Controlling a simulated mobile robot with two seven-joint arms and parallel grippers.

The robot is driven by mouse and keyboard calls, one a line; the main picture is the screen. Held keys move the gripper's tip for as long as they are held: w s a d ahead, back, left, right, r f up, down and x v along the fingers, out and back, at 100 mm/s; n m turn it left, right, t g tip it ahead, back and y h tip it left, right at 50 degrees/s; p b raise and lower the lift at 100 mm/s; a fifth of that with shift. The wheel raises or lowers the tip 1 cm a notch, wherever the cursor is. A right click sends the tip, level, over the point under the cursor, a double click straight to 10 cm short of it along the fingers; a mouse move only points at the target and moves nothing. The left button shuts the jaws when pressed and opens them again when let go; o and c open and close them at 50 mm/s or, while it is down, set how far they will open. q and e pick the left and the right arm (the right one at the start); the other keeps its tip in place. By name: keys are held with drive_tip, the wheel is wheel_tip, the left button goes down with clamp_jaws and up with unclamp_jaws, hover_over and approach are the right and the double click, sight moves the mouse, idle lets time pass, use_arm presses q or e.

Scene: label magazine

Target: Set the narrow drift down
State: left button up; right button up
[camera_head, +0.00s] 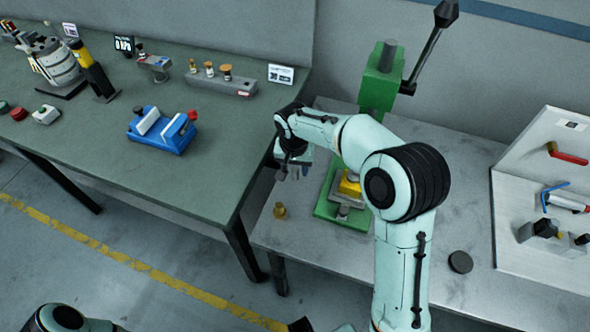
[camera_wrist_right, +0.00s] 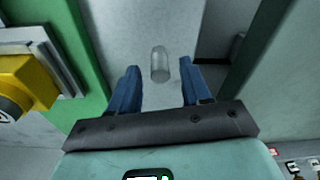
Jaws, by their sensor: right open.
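A small pale grey cylinder (camera_wrist_right: 159,64), which may be the narrow drift, shows in the right wrist view beyond and between my right fingertips. It looks upright and apart from both fingers. My right gripper (camera_wrist_right: 155,82) is open and points down over the light bench. In the head view my right gripper (camera_head: 293,172) is left of the green press (camera_head: 380,85), near the bench's left edge, and the cylinder cannot be made out clearly there. A small brass piece (camera_head: 280,211) stands on the bench just in front of it. My left gripper is not visible.
The press has a yellow part (camera_head: 349,184) on its base, close beside my right gripper. A dark disc (camera_head: 460,262) lies on the light bench (camera_head: 340,255). The green-topped table (camera_head: 215,150) holds a blue vise (camera_head: 160,130) and a grey rack (camera_head: 222,84) with brass-topped pegs.

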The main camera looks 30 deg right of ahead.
wheel_tip(320, 180, up, 10)
drive_tip(key=s, duration=0.1)
drive_tip(key=shift+a+p, duration=0.4)
drive_tip(key=shift+p, duration=0.05)
drive_tip(key=shift+f, duration=0.15)
